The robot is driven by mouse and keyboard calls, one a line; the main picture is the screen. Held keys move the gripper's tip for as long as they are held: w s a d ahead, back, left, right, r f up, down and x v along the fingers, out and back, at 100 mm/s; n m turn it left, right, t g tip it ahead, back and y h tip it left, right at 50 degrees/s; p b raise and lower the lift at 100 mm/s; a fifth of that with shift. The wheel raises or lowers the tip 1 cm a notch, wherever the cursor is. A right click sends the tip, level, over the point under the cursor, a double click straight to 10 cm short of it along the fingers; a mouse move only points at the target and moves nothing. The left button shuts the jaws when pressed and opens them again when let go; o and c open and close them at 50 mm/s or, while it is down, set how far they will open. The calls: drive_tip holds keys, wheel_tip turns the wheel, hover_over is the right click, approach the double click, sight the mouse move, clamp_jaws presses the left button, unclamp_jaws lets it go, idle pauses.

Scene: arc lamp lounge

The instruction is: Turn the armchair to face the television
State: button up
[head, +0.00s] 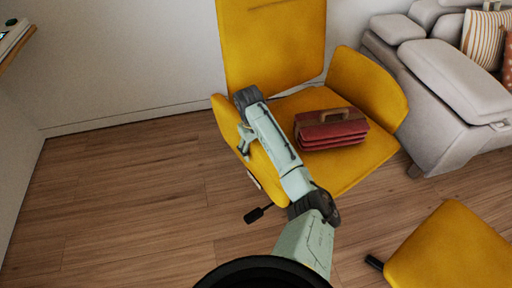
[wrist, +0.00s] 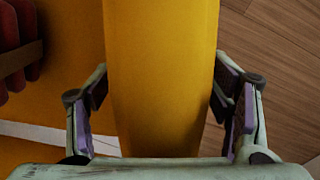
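The yellow armchair (head: 270,45) stands at the centre of the head view, with its back to the wall and its seat angled toward the lower right. Its left armrest (head: 226,125) also shows in the wrist view (wrist: 160,60) as a broad upright yellow band. My gripper (head: 244,143) is at this armrest. In the wrist view my gripper (wrist: 160,95) has its fingers spread wide, one on each side of the armrest. I cannot tell whether the pads touch it. A dark red bag (head: 333,133) with a brown handle lies on the seat. No television is recognisable.
A grey sofa (head: 455,80) with cushions stands close to the chair's right. A yellow upholstered piece (head: 450,250) is at lower right. A chair foot (head: 256,214) sticks out below the seat. A wooden shelf (head: 17,48) juts in at upper left. The wooden floor at left is clear.

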drive_tip(key=shift+r, duration=0.1)
drive_tip(key=c, duration=1.6)
